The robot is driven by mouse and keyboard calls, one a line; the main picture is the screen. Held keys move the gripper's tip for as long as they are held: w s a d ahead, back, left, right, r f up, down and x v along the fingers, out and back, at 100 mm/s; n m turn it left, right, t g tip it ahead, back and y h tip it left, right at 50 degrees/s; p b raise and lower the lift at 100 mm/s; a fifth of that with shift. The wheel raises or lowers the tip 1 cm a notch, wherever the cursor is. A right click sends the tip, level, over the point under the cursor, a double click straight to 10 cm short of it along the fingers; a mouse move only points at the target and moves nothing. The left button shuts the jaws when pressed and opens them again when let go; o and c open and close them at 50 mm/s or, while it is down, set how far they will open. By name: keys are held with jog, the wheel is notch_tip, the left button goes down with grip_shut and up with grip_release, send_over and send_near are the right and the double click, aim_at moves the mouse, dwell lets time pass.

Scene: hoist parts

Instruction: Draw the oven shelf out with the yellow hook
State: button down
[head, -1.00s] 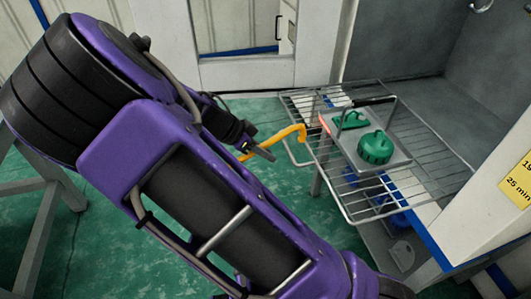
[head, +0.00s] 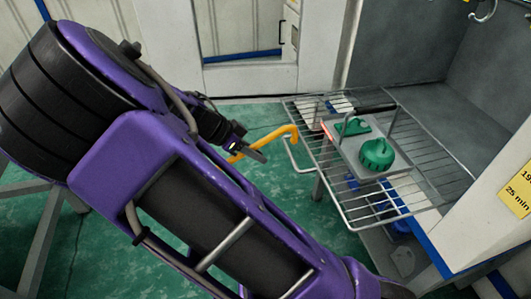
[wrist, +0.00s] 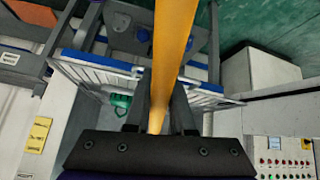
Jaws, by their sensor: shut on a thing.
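My gripper (head: 252,152) is shut on the yellow hook (head: 275,138), left of the oven shelf. The hook points right, its bent end turned down close to the shelf's front handle; I cannot tell whether they touch. In the wrist view, the hook's shaft (wrist: 172,50) runs up between the fingers (wrist: 166,105), and its bent end is out of sight. The oven shelf (head: 450,170) is a wire rack standing well out of the grey oven (head: 400,45). A metal tray (head: 352,155) with a raised handle sits on it, holding green parts (head: 377,154).
A yellow label (head: 518,187) is on the pale oven side at right. Blue items (head: 400,222) lie below the shelf. Green floor (head: 285,215) is open left of the shelf. A control panel (wrist: 285,158) shows low right in the wrist view.

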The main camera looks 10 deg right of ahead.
jog(key=a+r, duration=0.1)
jog(key=a, duration=0.5)
jog(key=shift+s+a+r, duration=0.2)
jog(key=shift+s+a, duration=0.05)
jog(key=shift+a, duration=0.15)
